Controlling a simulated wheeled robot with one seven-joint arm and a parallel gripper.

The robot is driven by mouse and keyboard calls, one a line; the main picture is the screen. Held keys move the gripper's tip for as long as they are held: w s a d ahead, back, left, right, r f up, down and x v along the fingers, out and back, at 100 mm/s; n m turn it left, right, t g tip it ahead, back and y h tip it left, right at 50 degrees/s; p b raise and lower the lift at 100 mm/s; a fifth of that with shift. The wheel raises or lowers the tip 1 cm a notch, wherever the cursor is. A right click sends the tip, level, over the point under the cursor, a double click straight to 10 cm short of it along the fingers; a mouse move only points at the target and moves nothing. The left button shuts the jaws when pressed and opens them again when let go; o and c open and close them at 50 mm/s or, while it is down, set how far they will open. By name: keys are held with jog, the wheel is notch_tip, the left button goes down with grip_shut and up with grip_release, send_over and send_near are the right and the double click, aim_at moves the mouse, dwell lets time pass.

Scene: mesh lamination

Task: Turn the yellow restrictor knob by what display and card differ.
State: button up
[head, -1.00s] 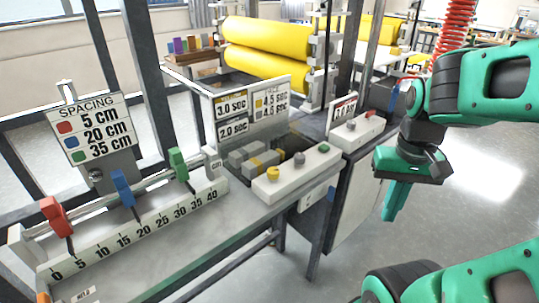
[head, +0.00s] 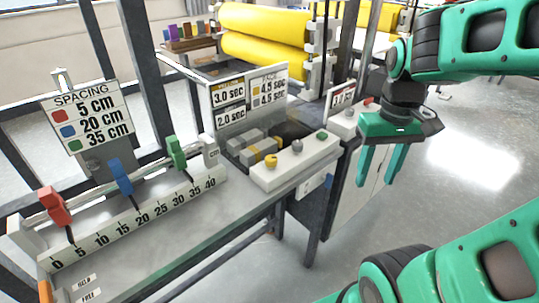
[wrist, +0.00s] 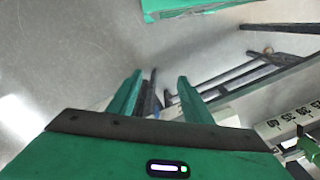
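The yellow knob (head: 271,161) stands at the left end of a white control box (head: 300,165), with a grey knob (head: 297,146) and a green knob (head: 322,135) beside it. Behind the box, a panel holds readouts of 3.0 sec (head: 229,93) and 2.0 sec (head: 230,117). To their right is a PACE card (head: 268,88) with yellow and grey rows that both seem to read 4.5 sec. My gripper (head: 378,181) hangs right of the box, fingers down, open and empty, apart from every knob. The wrist view shows its parted fingers (wrist: 157,90) above floor and frame bars.
A ruler rail (head: 140,222) with red, blue and green clamps lies left, under a SPACING card (head: 88,118). Yellow rollers (head: 265,35) are behind. Open floor (head: 470,165) lies right.

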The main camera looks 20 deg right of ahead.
jog(key=w+a+r+n, duration=0.2)
jog(key=w+a+n, duration=0.15)
jog(key=w, duration=0.35)
jog(key=w+a+r+n, duration=0.2)
jog(key=w+a+n, duration=0.15)
jog(key=w, duration=0.35)
jog(key=n, duration=0.7)
send_near(271, 157)
jog(key=f, duration=0.8)
jog(key=shift+s+d+f, duration=0.1)
jog(key=shift+s+f, duration=0.1)
jog(key=shift+s, duration=0.05)
jog(key=shift+c, duration=0.3)
jog(key=c, duration=1)
